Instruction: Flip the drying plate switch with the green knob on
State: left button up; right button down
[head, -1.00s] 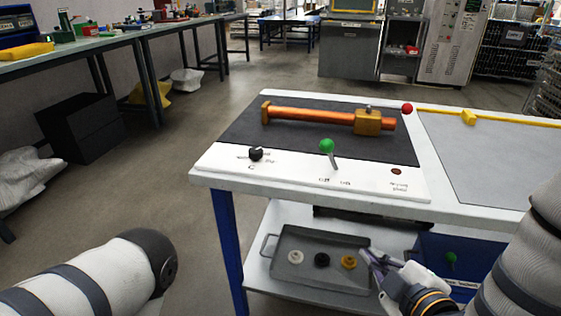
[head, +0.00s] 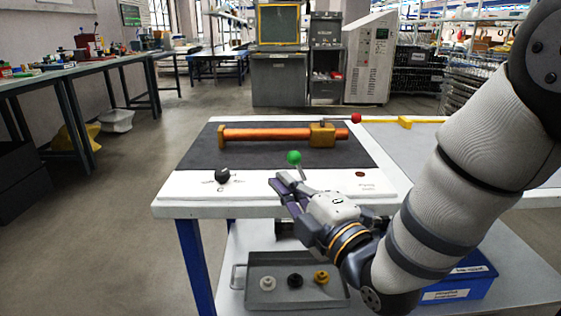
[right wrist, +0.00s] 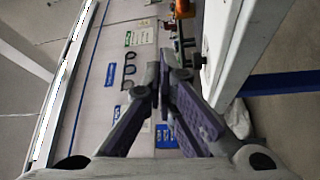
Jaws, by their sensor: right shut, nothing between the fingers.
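The green knob (head: 294,157) tops a thin metal lever on the white front panel (head: 250,185) of the drying plate. In the right wrist view the closed fingers (right wrist: 164,75) show beside a white table edge; the green knob is not visible there. My left gripper is out of view.
A copper tube (head: 270,134) with brass ends lies on the dark plate (head: 200,155). A black dial (head: 222,175) sits left on the panel. A red ball knob (head: 356,118) stands behind. A tray (head: 254,297) and a blue bin (head: 460,284) are on the lower shelf.

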aim_at(298, 167)
jog(key=b+x, duration=0.1)
jog(key=x, duration=0.8)
jog(key=shift+f, duration=0.15)
jog(key=d, duration=0.2)
jog(key=w+d, duration=0.1)
jog(key=shift+d+f, duration=0.15)
jog(key=shift+f, duration=0.1)
jog(key=shift+d, duration=0.25)
jog(key=shift+d+r+m+t, duration=0.3)
jog(key=shift+d+m+t, duration=0.15)
jog(key=shift+m, duration=0.25)
